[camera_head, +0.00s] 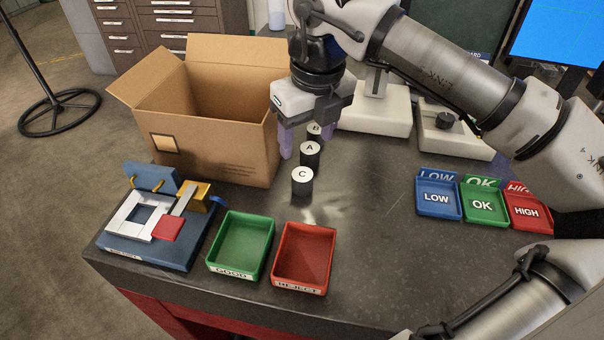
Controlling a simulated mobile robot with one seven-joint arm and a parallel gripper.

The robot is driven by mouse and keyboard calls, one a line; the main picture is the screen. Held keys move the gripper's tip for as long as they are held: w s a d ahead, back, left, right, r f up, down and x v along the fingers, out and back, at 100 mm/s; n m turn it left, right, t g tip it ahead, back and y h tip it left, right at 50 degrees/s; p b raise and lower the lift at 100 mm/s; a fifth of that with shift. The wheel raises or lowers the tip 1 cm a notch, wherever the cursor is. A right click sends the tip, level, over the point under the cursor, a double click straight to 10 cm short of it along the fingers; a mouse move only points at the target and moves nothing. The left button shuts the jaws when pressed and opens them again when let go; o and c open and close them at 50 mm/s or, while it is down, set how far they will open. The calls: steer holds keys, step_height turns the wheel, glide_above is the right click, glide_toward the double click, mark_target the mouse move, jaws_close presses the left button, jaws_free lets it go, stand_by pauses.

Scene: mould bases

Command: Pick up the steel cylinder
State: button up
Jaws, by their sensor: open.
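Three dark cylinders with white lettered tops stand upright in a row on the dark table. C (302,187) is nearest, A (309,158) is behind it, and B (314,131) is farthest back. They look alike, so I cannot tell which is the steel cylinder. My gripper (302,140) points down at the back of the row, close to B and A, with its purple fingers apart. A and B partly hide the fingers. I cannot tell whether a cylinder stands between them or whether they touch anything.
An open cardboard box (220,150) stands to the left. In front are a blue fixture (130,246), a green GOOD tray (238,268) and a red REJECT tray (300,285). LOW (437,212), OK (484,219) and HIGH (527,226) trays sit right. The middle right table is clear.

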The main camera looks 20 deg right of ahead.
glide_above(302, 174)
steer(key=f, duration=0.4)
steer(key=shift+d+f, duration=0.15)
steer(key=shift+d, duration=0.1)
steer(key=shift+a+f+p, duration=0.15)
steer(key=shift+f+p, duration=0.5)
steer(key=shift+f, duration=0.7)
steer(key=shift+a+f+p, duration=0.1)
steer(key=shift+f+p, duration=0.55)
steer(key=shift+f, duration=0.65)
jaws_close()
steer(key=shift+r, duration=0.1)
